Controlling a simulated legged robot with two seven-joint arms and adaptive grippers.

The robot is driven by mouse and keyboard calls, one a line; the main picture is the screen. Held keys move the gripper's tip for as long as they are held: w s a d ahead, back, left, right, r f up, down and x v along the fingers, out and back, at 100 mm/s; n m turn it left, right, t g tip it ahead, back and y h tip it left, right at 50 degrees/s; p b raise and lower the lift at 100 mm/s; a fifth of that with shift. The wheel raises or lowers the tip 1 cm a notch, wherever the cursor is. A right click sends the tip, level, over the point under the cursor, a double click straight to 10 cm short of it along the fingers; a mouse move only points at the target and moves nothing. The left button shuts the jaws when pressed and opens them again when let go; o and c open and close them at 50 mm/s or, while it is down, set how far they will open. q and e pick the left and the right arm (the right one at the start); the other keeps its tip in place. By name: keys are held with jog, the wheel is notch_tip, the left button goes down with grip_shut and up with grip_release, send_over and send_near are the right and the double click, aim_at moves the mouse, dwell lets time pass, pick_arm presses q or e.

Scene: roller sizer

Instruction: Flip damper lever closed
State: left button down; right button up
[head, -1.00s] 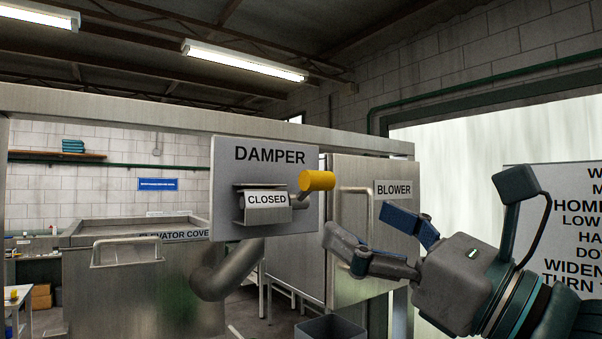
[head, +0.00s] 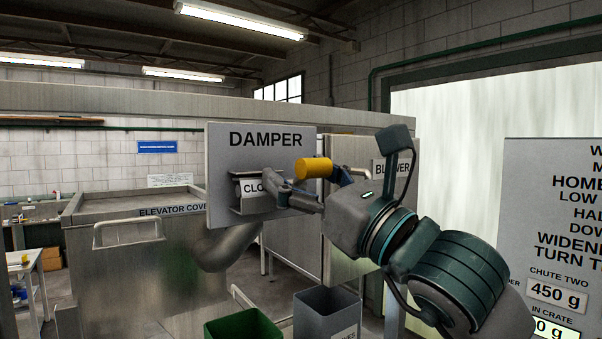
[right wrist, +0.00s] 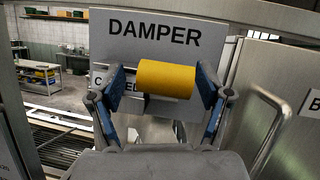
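The grey damper panel (head: 262,150) stands ahead, with a "CLOSED" label (head: 252,187) partly hidden by my gripper. The damper lever's yellow handle (head: 313,168) sticks out at the panel's right side. My right gripper (head: 306,187) is open at the handle. In the right wrist view, the yellow handle (right wrist: 166,79) lies crosswise between the two spread fingers (right wrist: 163,88), with one finger close to each end. I cannot tell whether they touch it. My left gripper is not in view.
A blower door (head: 350,240) with a bar handle is right of the panel. An elevator cover (head: 140,202) is at left. A green bin (head: 243,328) and a grey bin (head: 327,312) stand below. A weight sign (head: 560,230) is at right.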

jog(key=shift+w+d, duration=0.1)
jog(key=shift+d, duration=0.25)
jog(key=c, duration=0.6)
jog(key=shift+r+h+p, duration=0.35)
jog(key=shift+h+p, duration=0.05)
jog(key=shift+c, duration=0.2)
jog(key=shift+r+g+h+p, duration=0.25)
jog(key=shift+g+h+p, duration=0.15)
jog(key=shift+g+p, duration=0.15)
jog(key=shift+f, duration=0.15)
jog(key=o, duration=1.2)
jog(key=shift+c, duration=0.2)
jog(key=shift+a, duration=0.1)
jog(key=shift+f, duration=0.1)
